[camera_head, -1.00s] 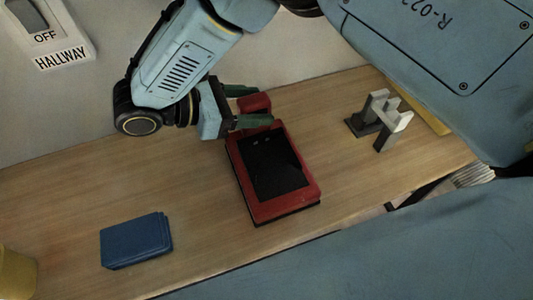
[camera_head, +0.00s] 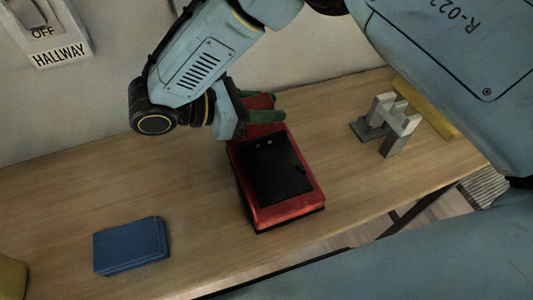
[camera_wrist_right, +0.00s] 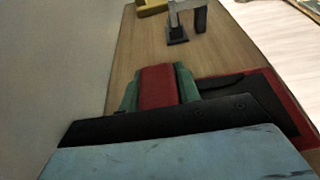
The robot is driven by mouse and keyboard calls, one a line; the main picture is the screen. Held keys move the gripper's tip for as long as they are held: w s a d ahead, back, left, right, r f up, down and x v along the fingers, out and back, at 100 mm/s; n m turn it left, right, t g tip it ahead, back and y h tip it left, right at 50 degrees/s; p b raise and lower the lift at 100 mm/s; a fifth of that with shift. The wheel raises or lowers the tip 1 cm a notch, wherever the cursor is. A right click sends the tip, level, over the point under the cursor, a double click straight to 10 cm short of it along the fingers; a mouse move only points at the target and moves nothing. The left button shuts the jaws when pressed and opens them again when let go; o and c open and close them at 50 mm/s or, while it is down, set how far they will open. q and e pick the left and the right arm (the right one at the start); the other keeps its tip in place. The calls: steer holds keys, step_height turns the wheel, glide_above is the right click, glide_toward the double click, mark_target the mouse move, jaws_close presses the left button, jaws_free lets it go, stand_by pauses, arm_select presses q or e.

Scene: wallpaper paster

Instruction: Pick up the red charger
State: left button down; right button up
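The red charger (camera_head: 312,193) has a red body with a dark, flat panel on top. It sits on the wooden table, and I cannot tell whether it is lifted at all. A red upright part at its far end is between the green fingers of my right gripper (camera_head: 262,109). In the right wrist view, the green fingers (camera_wrist_right: 158,88) press against both sides of that red part, and the gripper's dark body hides some of the charger (camera_wrist_right: 284,105). My left gripper is out of view.
A blue box (camera_head: 131,246) lies on the wooden table (camera_head: 200,210) at the left front. A grey stand-like object (camera_head: 387,122) is to the charger's right, with a yellow bar (camera_head: 425,105) behind it. A wall with a HALLWAY switch (camera_head: 52,35) is behind.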

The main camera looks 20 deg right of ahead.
jaws_close()
stand_by(1.0)
